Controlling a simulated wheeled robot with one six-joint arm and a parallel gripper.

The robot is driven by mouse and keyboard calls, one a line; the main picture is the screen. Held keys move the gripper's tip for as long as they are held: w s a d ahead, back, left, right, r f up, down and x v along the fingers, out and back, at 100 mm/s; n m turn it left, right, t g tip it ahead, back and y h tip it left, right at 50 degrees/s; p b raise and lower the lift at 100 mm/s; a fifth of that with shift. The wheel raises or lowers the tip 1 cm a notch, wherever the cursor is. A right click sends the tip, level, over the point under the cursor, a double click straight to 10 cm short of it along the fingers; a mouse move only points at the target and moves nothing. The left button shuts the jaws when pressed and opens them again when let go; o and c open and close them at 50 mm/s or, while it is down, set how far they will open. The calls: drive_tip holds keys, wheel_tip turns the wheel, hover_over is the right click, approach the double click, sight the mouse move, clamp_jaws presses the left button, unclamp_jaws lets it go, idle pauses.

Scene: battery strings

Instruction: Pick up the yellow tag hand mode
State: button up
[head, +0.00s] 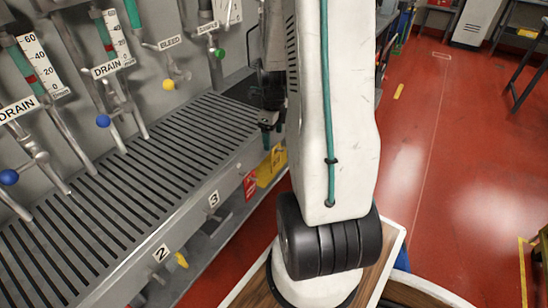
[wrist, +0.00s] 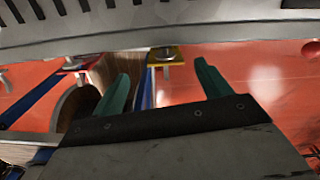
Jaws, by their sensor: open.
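The yellow tag (head: 270,166) hangs at the front edge of the grated bench, close to my arm in the head view. In the wrist view the yellow tag (wrist: 167,61) is seen nearly edge-on, with a metal fitting at its top. My gripper (wrist: 162,72) is open and empty. Its two teal fingers stand apart, with the tag beyond and between their tips in the picture; they do not appear to touch it. In the head view my arm hides most of the gripper. The tag's writing is not readable.
A red tag (head: 250,185) hangs just left of the yellow one, also visible in the wrist view (wrist: 74,66). The grated bench (head: 165,140) has valves and pipes behind it. Another small yellow piece (head: 181,260) is under the edge near label 2. Red floor (head: 440,150) is open at right.

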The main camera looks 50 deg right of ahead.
sight(276, 155)
drive_tip(key=shift+m, duration=0.9)
drive_tip(key=f, duration=0.9)
drive_tip(key=shift+s+d+f, duration=0.15)
drive_tip(key=shift+d+f, duration=0.25)
drive_tip(key=c, duration=1)
